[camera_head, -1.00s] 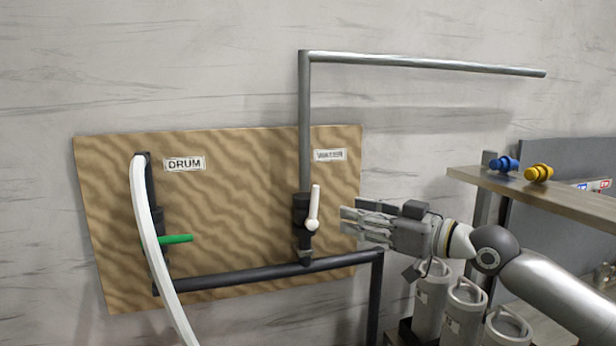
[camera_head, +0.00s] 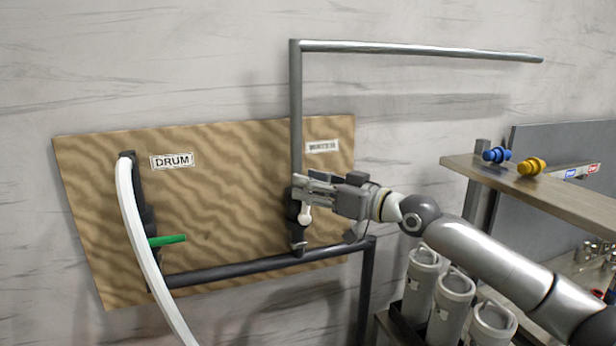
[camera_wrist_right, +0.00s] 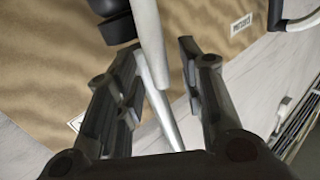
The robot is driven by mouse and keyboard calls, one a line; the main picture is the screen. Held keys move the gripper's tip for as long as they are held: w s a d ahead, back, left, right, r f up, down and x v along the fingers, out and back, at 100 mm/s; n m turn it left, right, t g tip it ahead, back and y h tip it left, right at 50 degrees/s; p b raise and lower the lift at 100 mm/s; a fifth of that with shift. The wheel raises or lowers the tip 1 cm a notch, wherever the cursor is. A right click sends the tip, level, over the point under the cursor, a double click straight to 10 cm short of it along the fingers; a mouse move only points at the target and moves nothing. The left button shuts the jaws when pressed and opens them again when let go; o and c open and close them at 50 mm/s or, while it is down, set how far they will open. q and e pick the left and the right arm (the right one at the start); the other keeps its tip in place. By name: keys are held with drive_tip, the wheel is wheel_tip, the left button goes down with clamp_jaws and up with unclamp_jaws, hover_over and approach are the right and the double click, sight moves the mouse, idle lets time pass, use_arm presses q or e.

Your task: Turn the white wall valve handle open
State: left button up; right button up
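The white valve handle (camera_head: 305,216) is on the dark valve under the vertical grey pipe, below the WATER label. In the head view only its lower rounded end shows clearly; my right gripper (camera_head: 304,187) covers its upper part. In the right wrist view the white handle (camera_wrist_right: 150,45) runs between the two dark fingers of my right gripper (camera_wrist_right: 160,65). The fingers are apart, with a visible gap between the handle and the right-hand finger. The left finger is closer to the handle; I cannot tell whether it touches. My left gripper is not in view.
A green handle (camera_head: 168,239) and white hose (camera_head: 133,215) are at the left of the wooden board (camera_head: 230,190). A dark pipe (camera_head: 240,268) runs below. A shelf (camera_head: 560,190) with blue and yellow fittings and grey canisters (camera_head: 455,295) stand at the right.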

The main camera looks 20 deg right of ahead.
drive_tip(key=shift+w+a, duration=0.25)
drive_tip(key=shift+w, duration=0.05)
clamp_jaws()
idle(0.3)
